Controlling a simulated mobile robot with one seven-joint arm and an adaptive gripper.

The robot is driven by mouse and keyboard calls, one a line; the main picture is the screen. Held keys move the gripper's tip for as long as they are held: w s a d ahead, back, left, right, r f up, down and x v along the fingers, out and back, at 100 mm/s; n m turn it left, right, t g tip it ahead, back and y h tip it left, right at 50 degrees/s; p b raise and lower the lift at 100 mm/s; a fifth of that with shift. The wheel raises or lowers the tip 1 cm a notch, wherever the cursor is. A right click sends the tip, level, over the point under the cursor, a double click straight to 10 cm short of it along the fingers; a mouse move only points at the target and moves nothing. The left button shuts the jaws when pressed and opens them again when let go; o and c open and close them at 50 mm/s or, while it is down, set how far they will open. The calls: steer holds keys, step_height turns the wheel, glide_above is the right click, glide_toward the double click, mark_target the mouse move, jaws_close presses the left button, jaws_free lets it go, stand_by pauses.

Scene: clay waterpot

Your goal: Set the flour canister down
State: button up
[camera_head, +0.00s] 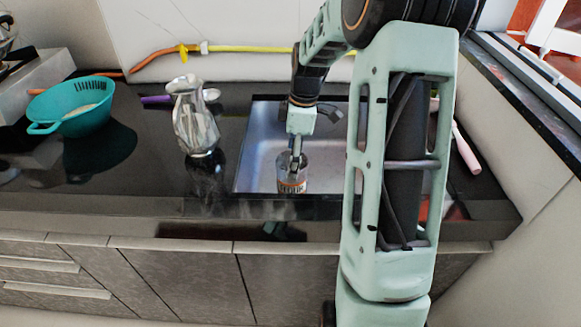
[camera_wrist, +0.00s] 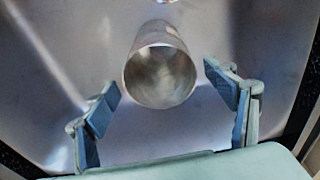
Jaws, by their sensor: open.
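The flour canister (camera_head: 291,186) is a small metal can with a printed label. It stands in the sink basin (camera_head: 258,160) near its front edge. In the wrist view the canister (camera_wrist: 160,75) shows its round open mouth. My gripper (camera_head: 297,158) is right above the canister in the head view. In the wrist view its two blue-grey fingers (camera_wrist: 162,84) are spread apart, one on each side of the canister, with a visible gap to it. The canister's base is hidden from the wrist view.
A shiny metal pitcher (camera_head: 194,118) stands on the dark counter left of the sink. A teal colander (camera_head: 72,107) is farther left. A pink-handled item (camera_head: 466,150) lies right of the sink. A yellow and orange hose (camera_head: 240,48) runs along the back wall.

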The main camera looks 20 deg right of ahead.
steer(key=r, duration=0.5)
steer(key=shift+s+d+p, duration=0.15)
steer(key=shift+d+p, duration=0.1)
steer(key=shift+p, duration=0.15)
steer(key=shift+r, duration=0.1)
